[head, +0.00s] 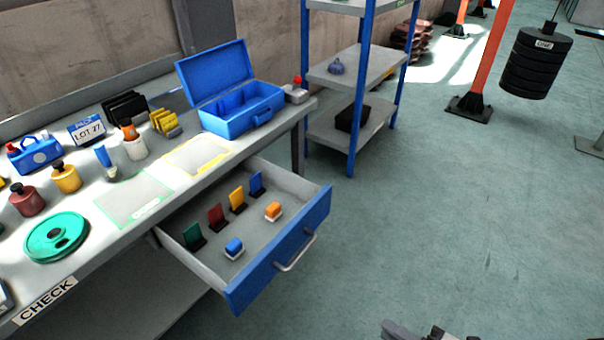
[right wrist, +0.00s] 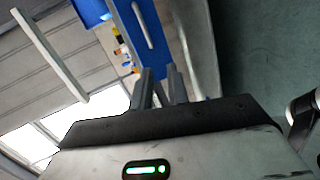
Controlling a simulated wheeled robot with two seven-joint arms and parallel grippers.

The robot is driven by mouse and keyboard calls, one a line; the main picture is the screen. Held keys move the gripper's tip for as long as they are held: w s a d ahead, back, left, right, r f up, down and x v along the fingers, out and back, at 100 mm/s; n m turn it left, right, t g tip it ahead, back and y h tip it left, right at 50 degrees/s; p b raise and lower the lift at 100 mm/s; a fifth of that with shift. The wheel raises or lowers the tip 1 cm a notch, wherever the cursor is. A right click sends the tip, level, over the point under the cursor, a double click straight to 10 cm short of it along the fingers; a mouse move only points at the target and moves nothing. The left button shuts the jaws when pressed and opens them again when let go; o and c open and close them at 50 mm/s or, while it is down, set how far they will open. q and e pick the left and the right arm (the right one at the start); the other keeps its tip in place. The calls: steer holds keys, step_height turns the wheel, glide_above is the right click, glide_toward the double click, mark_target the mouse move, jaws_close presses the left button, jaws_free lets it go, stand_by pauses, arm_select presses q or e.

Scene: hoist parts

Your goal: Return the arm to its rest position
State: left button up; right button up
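My right gripper (head: 430,332) shows only in part at the bottom edge of the head view, over the floor and in front of the open drawer. In the right wrist view its two fingers (right wrist: 160,84) stand apart with an empty gap between them. They point toward the blue drawer front (right wrist: 148,38) and touch nothing that I can see. My left arm and gripper are in neither view.
The blue-fronted drawer (head: 290,255) stands pulled out from the workbench (head: 90,240), with several small coloured pieces inside. An open blue toolbox (head: 240,108) sits on the bench. A shelf rack (head: 330,75) and a hanging black weight (head: 537,62) stand beyond. The floor (head: 450,230) at right is clear.

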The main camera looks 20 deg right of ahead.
steer(key=w+r+m+g+h, duration=0.2)
steer(key=w+m+h, duration=0.4)
steer(key=m, duration=0.5)
steer(key=s+a+r+m+g, duration=0.4)
steer(key=s+a+m+g, duration=0.2)
steer(key=m+g, duration=0.25)
steer(key=w+a+f+t+y, duration=0.3)
steer(key=w+a+f+t, duration=0.2)
steer(key=w+a+t, duration=0.1)
steer(key=shift+f+t, duration=0.35)
steer(key=shift+t, duration=0.3)
